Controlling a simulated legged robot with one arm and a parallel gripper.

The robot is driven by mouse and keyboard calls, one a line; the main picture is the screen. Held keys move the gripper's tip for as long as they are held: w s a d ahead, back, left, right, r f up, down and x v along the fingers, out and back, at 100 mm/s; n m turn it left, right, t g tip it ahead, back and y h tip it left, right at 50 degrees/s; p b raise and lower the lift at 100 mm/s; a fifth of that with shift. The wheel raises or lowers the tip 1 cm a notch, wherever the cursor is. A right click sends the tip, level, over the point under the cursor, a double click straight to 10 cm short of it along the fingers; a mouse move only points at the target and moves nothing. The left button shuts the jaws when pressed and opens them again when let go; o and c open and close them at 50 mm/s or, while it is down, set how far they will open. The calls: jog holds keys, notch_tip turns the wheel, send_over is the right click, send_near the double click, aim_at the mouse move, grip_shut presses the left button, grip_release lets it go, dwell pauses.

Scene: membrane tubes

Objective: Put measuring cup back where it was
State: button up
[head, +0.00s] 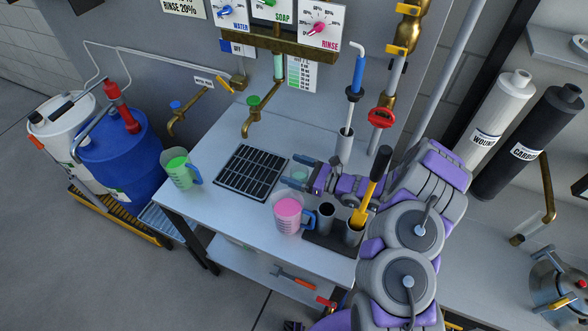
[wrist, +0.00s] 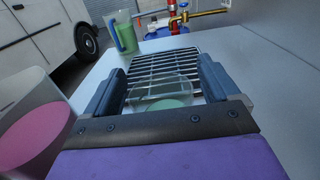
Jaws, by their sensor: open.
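A small clear cup (head: 299,175) with a little green liquid stands on the table just right of the black grate. In the wrist view this cup (wrist: 166,97) shows between my fingers, partly hidden by the gripper body. My gripper (head: 291,178) is open around the cup; I cannot tell whether either finger touches it. A larger jug of pink liquid (head: 288,211) with a blue handle stands nearer the front edge. A jug of green liquid (head: 180,170) with a blue handle stands at the table's left corner.
The black grate (head: 251,172) lies left of my gripper. A dark holder (head: 326,241) with tubes and a yellow-handled tool stands near the front right. Brass taps (head: 250,118) reach over the back of the table (head: 204,212). Blue and white barrels (head: 122,150) stand left.

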jog(key=p+v, duration=0.1)
jog(key=v, duration=1)
jog(key=shift+d+r+p, duration=0.1)
jog(key=shift+d+p, duration=0.05)
jog(key=shift+p, duration=0.15)
jog(key=shift+s+d, duration=0.1)
jog(key=shift+d, duration=0.1)
jog(key=shift+s, duration=0.1)
